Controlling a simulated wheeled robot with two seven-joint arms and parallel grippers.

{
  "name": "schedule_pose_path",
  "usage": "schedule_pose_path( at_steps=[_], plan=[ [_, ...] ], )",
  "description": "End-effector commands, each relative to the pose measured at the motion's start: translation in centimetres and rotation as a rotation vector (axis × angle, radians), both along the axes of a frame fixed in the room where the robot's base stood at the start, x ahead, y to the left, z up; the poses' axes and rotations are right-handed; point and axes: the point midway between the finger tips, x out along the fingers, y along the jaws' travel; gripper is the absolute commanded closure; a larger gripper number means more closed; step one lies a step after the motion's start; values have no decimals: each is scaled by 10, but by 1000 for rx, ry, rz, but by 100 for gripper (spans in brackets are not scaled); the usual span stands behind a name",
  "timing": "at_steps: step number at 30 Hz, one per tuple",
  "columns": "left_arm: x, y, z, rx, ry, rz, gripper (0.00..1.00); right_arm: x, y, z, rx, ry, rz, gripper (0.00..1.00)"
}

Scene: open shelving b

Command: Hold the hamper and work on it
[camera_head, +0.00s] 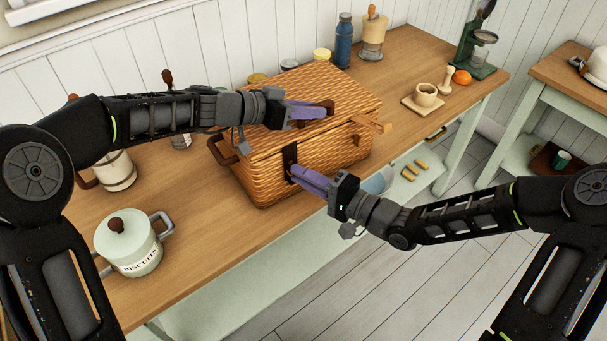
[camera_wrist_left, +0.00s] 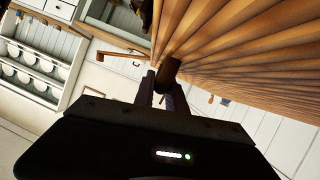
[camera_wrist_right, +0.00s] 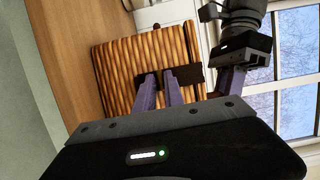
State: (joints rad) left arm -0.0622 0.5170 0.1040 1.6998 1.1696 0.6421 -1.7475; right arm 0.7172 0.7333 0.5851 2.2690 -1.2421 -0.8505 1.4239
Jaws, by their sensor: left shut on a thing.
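The woven wicker hamper (camera_head: 345,85) stands on the wooden table, with dark brown fittings and a side handle (camera_head: 222,150) at its left. Its lid looks down. My left gripper (camera_head: 318,110) is over the front part of the lid and shut on a dark brown lid handle (camera_wrist_left: 168,70). My right gripper (camera_head: 295,172) is at the hamper's front, beside the dark latch strap (camera_head: 290,158). In the right wrist view its two fingers stand apart, with the strap (camera_wrist_right: 188,77) at their tips. I cannot tell whether they touch it. The hamper's inside is hidden.
A biscuit jar (camera_head: 128,242) stands at the table's front left. A wooden peg-like piece (camera_head: 372,123) juts out at the hamper's right. A blue bottle (camera_head: 344,42) stands behind. A mortar (camera_head: 426,94) and an orange (camera_head: 461,77) are at the right. Bare tabletop (camera_head: 215,220) lies front left.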

Motion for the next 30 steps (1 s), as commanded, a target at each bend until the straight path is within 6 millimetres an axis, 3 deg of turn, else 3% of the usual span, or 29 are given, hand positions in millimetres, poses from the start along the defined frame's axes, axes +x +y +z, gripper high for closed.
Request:
schedule_pose_path(
  at_steps=[6, 17, 23, 30],
  plan=[
    [0, 0, 1, -1, 0, -1, 100, 1, -1, 1, 2, -1, -2, 70],
    [0, 0, 1, -1, 0, -1, 100, -2, -6, 1, 2, -1, -5, 70],
    [0, 0, 1, -1, 0, -1, 100, -17, -27, 1, 0, 0, -7, 70],
    [0, 0, 1, -1, 0, 0, 100, -46, -67, 1, -2, -1, -8, 70]
  ],
)
